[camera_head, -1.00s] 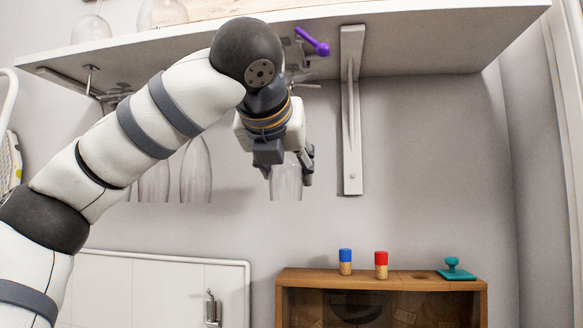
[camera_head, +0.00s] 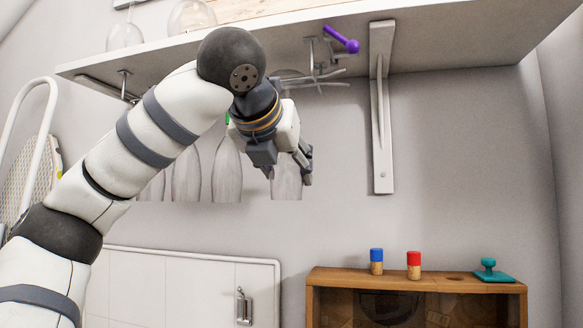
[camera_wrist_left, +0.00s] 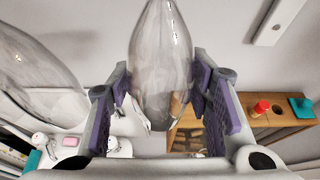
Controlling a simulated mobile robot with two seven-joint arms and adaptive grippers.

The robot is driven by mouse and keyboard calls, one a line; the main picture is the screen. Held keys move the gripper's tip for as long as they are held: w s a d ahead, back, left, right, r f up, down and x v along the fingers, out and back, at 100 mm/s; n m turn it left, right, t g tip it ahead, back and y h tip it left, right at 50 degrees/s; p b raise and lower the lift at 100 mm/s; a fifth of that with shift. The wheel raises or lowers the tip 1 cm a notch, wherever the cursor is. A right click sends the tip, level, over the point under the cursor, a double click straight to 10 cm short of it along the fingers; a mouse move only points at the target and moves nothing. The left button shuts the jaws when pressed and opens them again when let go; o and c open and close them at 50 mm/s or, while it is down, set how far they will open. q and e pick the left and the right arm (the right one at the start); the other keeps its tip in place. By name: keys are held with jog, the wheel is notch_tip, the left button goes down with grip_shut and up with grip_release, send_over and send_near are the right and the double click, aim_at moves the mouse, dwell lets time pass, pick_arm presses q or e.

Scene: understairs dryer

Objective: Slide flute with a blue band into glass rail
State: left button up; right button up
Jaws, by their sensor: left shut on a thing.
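My left gripper (camera_head: 290,172) is shut on a clear flute (camera_head: 287,183), which hangs bowl down below the shelf. In the left wrist view the flute's bowl (camera_wrist_left: 160,55) stands between the purple finger pads. I cannot make out a blue band on it; its upper part is hidden behind my wrist in the head view. The metal glass rail (camera_head: 318,80) shows under the shelf just right of my wrist. Several other flutes (camera_head: 227,172) hang in a row to the left of the held one, apart from it. My right gripper is not in view.
The shelf (camera_head: 460,45) runs above, with a purple-handled lever (camera_head: 342,39) under it and a white bracket (camera_head: 382,110) to the right. Below stands a wooden cabinet (camera_head: 350,277) with a blue-topped peg (camera_head: 376,261), a red-topped peg (camera_head: 414,265) and a teal stamp (camera_head: 490,270).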

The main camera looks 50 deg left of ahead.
pick_arm(q)
jog(key=shift+s+a, duration=0.7)
jog(key=shift+a, duration=0.35)
jog(key=shift+f, duration=0.15)
jog(key=o, duration=1.3)
jog(key=v, duration=0.7)
jog(key=shift+s+d, duration=0.1)
jog(key=shift+d, duration=0.05)
